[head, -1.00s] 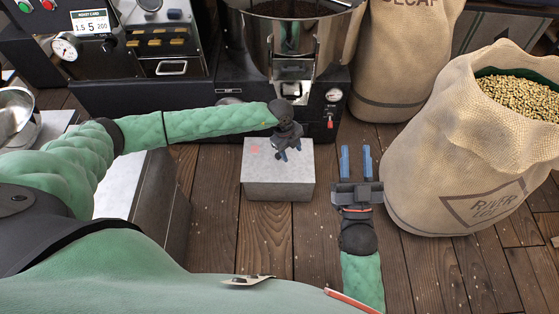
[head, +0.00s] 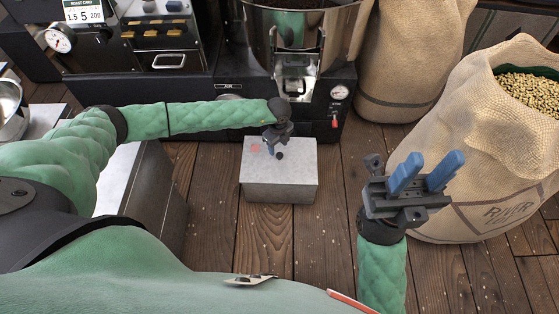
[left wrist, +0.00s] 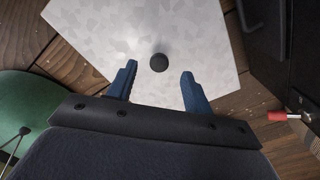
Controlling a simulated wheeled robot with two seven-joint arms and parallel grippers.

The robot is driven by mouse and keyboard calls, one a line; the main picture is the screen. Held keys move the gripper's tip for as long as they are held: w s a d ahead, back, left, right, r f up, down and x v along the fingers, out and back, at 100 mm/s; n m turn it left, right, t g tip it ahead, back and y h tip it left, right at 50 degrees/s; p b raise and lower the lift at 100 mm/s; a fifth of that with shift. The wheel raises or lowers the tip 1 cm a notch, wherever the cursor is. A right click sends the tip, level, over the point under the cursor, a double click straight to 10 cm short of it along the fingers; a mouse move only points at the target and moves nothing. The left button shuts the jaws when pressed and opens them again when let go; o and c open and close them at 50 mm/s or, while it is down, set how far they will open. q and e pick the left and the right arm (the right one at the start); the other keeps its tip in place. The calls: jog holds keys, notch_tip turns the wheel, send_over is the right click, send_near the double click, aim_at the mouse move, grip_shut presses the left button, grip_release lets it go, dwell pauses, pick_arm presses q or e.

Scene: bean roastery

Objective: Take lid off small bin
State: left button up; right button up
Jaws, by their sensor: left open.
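The small bin (head: 280,190) is a pale grey box on the wooden floor, with a flat speckled lid (head: 300,158). The lid (left wrist: 200,35) fills the upper middle of the left wrist view, with a round black knob (left wrist: 158,63) on it. My left gripper (left wrist: 159,72) is open above the lid; its blue fingers appear on either side of the knob without touching it. In the head view my left gripper (head: 278,142) hangs over the lid and hides part of it. My right gripper (head: 427,172) is open and empty, right of the bin.
The black roaster machine (head: 235,105) stands close behind the bin. An open burlap sack of beans (head: 440,150) is at the right, near my right gripper, and another sack (head: 405,60) stands behind. Bare floor lies in front of the bin.

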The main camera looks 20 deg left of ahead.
aim_at(280, 155)
pick_arm(q)
jog(key=f, duration=0.3)
jog(key=f+b, duration=0.1)
jog(key=shift+s+d+f, duration=0.1)
jog(key=shift+d+f, duration=0.15)
jog(key=shift+f, duration=0.1)
grip_shut()
